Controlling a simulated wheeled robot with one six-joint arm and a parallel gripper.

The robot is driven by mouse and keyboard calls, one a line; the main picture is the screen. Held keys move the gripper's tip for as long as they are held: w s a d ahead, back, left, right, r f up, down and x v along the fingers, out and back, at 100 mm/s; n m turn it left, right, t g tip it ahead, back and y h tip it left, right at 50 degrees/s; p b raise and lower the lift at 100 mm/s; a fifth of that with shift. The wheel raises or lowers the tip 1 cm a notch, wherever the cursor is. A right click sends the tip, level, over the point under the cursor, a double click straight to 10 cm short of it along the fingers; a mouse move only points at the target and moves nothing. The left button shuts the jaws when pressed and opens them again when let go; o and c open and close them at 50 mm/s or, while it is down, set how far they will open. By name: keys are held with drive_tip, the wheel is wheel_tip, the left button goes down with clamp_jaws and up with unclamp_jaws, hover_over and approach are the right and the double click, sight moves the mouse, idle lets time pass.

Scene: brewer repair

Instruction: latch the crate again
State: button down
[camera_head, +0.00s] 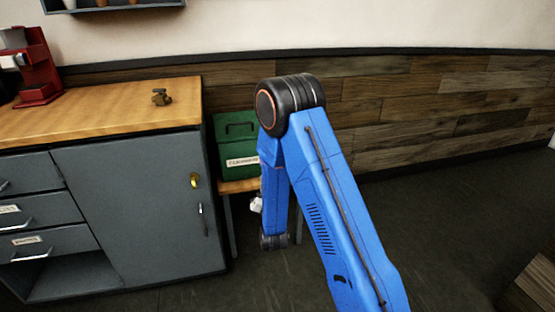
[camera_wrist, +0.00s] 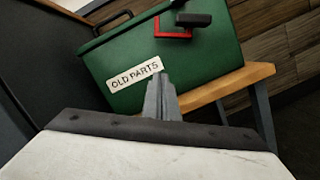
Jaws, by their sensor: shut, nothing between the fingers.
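The crate is a green box with an "OLD PARTS" label, standing on a small wooden bench in the wrist view (camera_wrist: 125,75). In the head view the crate (camera_head: 228,146) is partly hidden behind my arm, and its lid looks down. A latch with a dark lever (camera_wrist: 194,19) and a red bracket (camera_wrist: 172,34) is on the crate's face near the top of the wrist view. The lever sticks out to the right; I cannot tell whether it is engaged. My gripper (camera_wrist: 161,80) is shut and empty, in front of the crate below the latch, with its tips near the label.
The wooden bench (camera_wrist: 225,85) carries the crate and stands against the plank wall. A grey cabinet (camera_head: 135,205) with a wooden top is close on the left. A red brewer (camera_head: 38,70) and a small brass part (camera_head: 161,97) are on that top. The floor to the right is mostly clear.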

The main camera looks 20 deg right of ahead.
drive_tip(key=w+d+r+n, duration=0.1)
drive_tip(key=w+d+r, duration=0.2)
drive_tip(key=w, duration=0.6)
drive_tip(key=shift+d+r+t+h, duration=0.2)
drive_tip(key=shift+r+t+h, duration=0.1)
drive_tip(key=shift+r, duration=0.75)
